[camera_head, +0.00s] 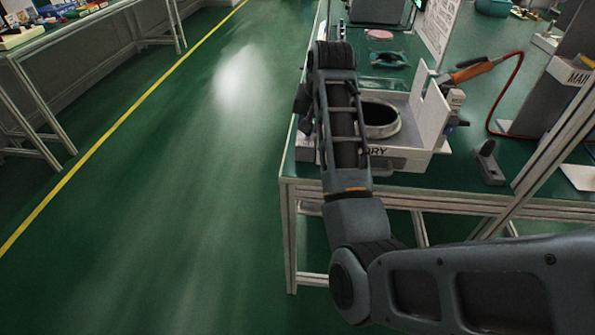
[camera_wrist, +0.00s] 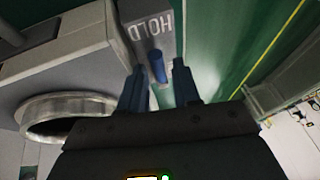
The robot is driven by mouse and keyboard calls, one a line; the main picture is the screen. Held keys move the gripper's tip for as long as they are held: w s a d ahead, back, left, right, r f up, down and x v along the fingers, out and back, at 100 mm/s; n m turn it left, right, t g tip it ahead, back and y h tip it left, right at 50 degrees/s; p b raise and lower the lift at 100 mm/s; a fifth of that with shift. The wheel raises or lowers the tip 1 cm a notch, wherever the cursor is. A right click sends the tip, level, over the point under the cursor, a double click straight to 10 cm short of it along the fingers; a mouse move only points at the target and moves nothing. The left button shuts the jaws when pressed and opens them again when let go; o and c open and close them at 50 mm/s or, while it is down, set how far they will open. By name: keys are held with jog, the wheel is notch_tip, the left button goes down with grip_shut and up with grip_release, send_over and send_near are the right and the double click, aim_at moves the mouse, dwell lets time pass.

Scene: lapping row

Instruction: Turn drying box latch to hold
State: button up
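The drying box (camera_head: 410,158) is a pale box with part of a dark label, "RY", on its front edge. It stands at the near left corner of the green bench, with a round metal-rimmed opening and a raised white lid. In the wrist view its grey body (camera_wrist: 70,62) fills the left. A grey panel there reads HOLD, and a blue latch peg (camera_wrist: 157,68) stands out just below the word. My gripper (camera_wrist: 159,72) is open, with one finger on each side of the peg in the picture. I cannot tell whether they touch. In the head view my arm hides the latch.
The green bench top (camera_head: 480,100) carries an orange-handled tool (camera_head: 470,70) with a red cord, and a small grey block (camera_head: 489,162) right of the box. A pink round item (camera_head: 380,35) lies farther back. The green floor (camera_head: 180,200) left of the bench is clear.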

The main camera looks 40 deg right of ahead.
jog(key=shift+s+d+f+b, duration=0.1)
jog(key=shift+d+f+b, duration=0.1)
jog(key=shift+b, duration=0.15)
